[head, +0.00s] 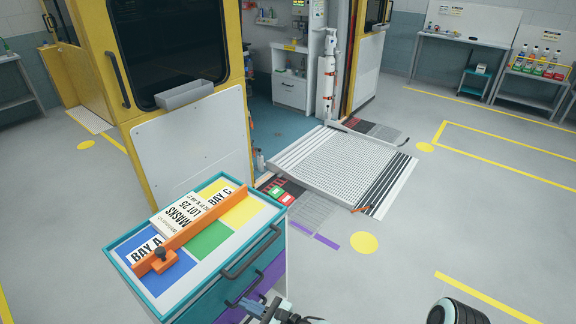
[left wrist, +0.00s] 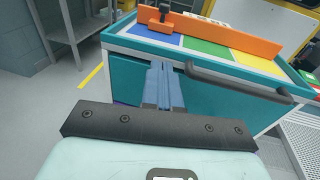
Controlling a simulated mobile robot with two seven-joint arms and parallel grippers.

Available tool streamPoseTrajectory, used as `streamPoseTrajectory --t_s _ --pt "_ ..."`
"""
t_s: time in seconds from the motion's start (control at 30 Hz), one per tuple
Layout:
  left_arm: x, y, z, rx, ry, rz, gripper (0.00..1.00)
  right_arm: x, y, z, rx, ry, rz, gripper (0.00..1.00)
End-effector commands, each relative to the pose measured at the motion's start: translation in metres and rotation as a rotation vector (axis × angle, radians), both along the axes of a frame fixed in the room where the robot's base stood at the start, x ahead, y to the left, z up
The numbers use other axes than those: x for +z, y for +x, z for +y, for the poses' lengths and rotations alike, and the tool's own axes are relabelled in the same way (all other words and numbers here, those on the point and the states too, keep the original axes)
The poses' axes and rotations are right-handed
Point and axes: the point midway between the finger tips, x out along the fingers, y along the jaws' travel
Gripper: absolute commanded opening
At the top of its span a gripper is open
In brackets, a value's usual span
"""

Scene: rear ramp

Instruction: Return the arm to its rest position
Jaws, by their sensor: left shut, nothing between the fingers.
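My left gripper (head: 240,303) shows at the bottom of the head view, low in front of the drawer cart (head: 262,262). I cannot tell whether the fingertips touch the cart. My right gripper is out of view; a dark rounded part at the bottom right of the head view seems to be mine.
On the cart top, an orange bar (head: 190,232) lies across the blue, green and yellow areas beside a white masks box (head: 186,212). A vehicle (head: 185,130) with a lowered ramp (head: 345,168) stands behind. Open floor (head: 400,255) lies to the right.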

Motion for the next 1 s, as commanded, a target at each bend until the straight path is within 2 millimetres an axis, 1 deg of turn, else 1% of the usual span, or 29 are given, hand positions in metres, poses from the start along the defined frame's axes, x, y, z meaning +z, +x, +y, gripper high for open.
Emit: streamPoseTrajectory --t_s 0.03,0.07,0.1,0.17,0.2,0.27,0.3,0.37,0.4,0.47,0.5,0.53,0.6,0.67,0.7,0.77,0.83,0.9,1.0 --pt "-0.029 -0.013 0.025 0.074 -0.065 0.068 0.0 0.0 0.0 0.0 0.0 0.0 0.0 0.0" --pt "-0.044 -0.021 0.034 0.11 -0.109 0.098 0.0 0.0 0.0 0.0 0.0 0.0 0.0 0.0" --pt "-0.064 -0.033 0.046 0.159 -0.168 0.137 0.0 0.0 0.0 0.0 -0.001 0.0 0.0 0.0" --pt "-0.094 -0.054 0.061 0.246 -0.267 0.19 0.0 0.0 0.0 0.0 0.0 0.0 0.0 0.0" --pt "-0.114 -0.072 0.07 0.312 -0.337 0.224 0.0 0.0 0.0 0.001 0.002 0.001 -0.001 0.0" --pt "-0.143 -0.102 0.08 0.428 -0.456 0.266 0.0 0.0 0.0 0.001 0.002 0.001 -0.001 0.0" --pt "-0.163 -0.125 0.084 0.516 -0.542 0.289 0.0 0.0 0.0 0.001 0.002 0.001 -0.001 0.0" --pt "-0.19 -0.162 0.084 0.671 -0.685 0.304 0.0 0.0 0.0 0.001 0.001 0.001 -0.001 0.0" --pt "-0.207 -0.187 0.079 0.792 -0.789 0.301 0.0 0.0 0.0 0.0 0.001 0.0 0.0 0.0" --pt "-0.227 -0.224 0.066 0.994 -0.95 0.266 0.0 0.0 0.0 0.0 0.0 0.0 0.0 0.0" --pt "-0.237 -0.242 0.054 1.13 -1.051 0.221 0.0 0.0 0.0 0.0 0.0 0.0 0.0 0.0" --pt "-0.242 -0.253 0.045 1.232 -1.122 0.176 0.0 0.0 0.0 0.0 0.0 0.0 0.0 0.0" --pt "-0.25 -0.269 0.024 1.466 -1.266 0.033 0.0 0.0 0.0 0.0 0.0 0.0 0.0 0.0" --pt "-0.254 -0.273 0.011 1.65 -1.358 -0.12 0.0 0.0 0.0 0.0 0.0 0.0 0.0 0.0" --pt "-0.255 -0.272 0.007 1.758 -1.402 -0.232 0.0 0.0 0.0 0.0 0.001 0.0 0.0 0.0" --pt "-0.256 -0.268 0.005 1.892 -1.447 -0.402 0.0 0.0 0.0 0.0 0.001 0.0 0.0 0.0" --pt "-0.257 -0.263 0.008 2.008 -1.468 -0.584 0.0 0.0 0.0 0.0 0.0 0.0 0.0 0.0" --pt "-0.257 -0.259 0.014 2.082 -1.471 -0.732 0.0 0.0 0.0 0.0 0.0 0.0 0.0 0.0" --pt "-0.257 -0.255 0.022 2.132 -1.466 -0.864 0.0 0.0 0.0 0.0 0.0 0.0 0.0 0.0"
